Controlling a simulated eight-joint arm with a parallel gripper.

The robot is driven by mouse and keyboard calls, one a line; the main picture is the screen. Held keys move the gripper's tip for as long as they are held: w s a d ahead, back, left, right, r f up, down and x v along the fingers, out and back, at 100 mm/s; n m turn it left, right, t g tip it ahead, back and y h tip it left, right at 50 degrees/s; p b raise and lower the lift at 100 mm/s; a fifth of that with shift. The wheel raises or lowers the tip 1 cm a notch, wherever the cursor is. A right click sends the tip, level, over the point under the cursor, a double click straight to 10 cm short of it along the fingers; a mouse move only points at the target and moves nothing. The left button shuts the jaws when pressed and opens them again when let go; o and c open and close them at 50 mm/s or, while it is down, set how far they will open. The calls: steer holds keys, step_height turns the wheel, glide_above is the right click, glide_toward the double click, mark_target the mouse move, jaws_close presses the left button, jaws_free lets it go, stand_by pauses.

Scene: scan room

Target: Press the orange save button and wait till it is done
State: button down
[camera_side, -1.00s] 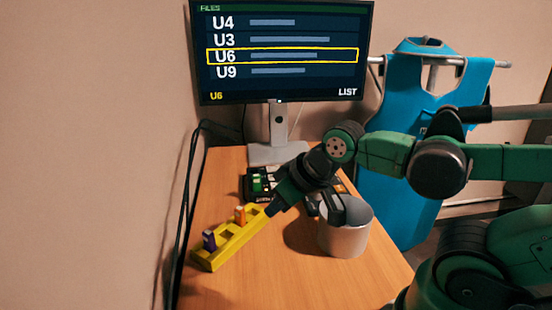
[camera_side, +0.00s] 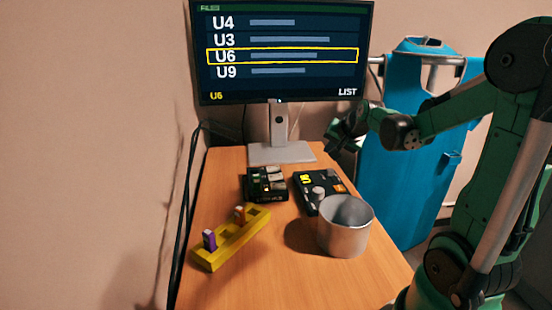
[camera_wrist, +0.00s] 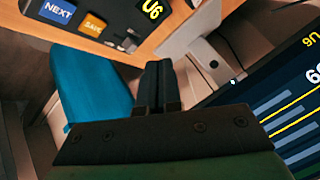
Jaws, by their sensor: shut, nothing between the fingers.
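The orange SAVE button (camera_wrist: 93,25) shows at the top left of the wrist view, beside a blue NEXT button (camera_wrist: 57,11). In the side view the orange button (camera_side: 339,188) is on the black control box (camera_side: 307,197), which has a grey knob and a small yellow display. My gripper (camera_wrist: 152,70) is shut and empty. In the side view my gripper (camera_side: 333,146) is raised behind the box, near the monitor stand, apart from the button. The monitor (camera_side: 285,88) shows a FILES list with U6 framed in yellow, and "LIST" at its lower right.
A metal cup (camera_side: 345,238) stands close in front of the control box. A black slotted box (camera_side: 252,196) is to its left. A yellow rack (camera_side: 228,246) holds a purple and an orange piece. A blue apron (camera_side: 395,185) hangs at right. The front of the table is clear.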

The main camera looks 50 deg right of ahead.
mark_target(340, 190)
steer(key=d, duration=0.1)
steer(key=s+d+m, duration=0.1)
steer(key=d, duration=0.1)
steer(key=d+m, duration=0.1)
steer(key=shift+s+d+f+h, duration=0.2)
steer(key=shift+s+f+h, duration=0.15)
steer(key=shift+h, duration=0.05)
steer(key=shift+f, duration=0.1)
steer(key=shift+f, duration=4.35)
steer(key=shift+f, duration=0.4)
